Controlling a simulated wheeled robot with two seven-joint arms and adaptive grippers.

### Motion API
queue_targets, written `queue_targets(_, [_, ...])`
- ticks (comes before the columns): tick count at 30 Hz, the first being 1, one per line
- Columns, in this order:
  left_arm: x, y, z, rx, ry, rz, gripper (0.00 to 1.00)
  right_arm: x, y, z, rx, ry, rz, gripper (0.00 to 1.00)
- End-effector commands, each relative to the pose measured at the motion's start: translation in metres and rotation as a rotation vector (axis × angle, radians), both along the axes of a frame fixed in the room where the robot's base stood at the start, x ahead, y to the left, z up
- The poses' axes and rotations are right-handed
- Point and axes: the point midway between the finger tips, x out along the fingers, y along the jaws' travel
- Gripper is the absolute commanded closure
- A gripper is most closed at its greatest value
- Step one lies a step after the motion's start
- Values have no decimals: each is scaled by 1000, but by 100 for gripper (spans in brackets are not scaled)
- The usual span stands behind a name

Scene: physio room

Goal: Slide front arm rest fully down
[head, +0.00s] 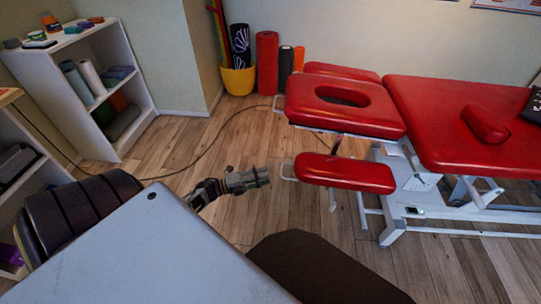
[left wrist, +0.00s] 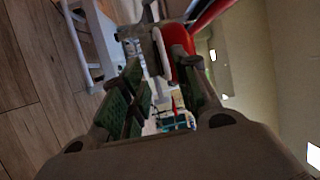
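The front arm rest (head: 345,173) is a red pad on the near side of the treatment table, below the level of the face-hole headrest (head: 360,108). A pale wire handle (head: 287,170) sticks out of its left end. My left gripper (head: 266,177) is just left of this handle, pointing toward it, and appears apart from it. In the left wrist view the green-padded fingers (left wrist: 160,100) are spread with a gap between them. A red padded part (left wrist: 178,38) and a pale curved part (left wrist: 160,50) show beyond the fingers. My right gripper is not in view.
The red treatment table (head: 440,110) on its white frame fills the right side. A cable (head: 215,140) runs across the wooden floor. White shelves (head: 135,60) stand at left. A yellow bucket (head: 238,80) and rolled mats (head: 267,62) stand by the back wall.

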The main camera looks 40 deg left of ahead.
Motion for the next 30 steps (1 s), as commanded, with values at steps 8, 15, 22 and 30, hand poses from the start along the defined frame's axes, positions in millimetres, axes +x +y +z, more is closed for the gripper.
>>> queue_targets(8, [-25, 18, -3, 1, 2, 0, 69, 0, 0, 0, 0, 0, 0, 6])
queue_targets(15, [-30, 22, -3, 1, 1, 0, 69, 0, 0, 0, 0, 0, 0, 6])
queue_targets(22, [-30, 22, -3, 1, 1, 0, 69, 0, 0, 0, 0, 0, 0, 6])
queue_targets(30, [-30, 22, -3, 0, 1, 0, 69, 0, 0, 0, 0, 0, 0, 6])
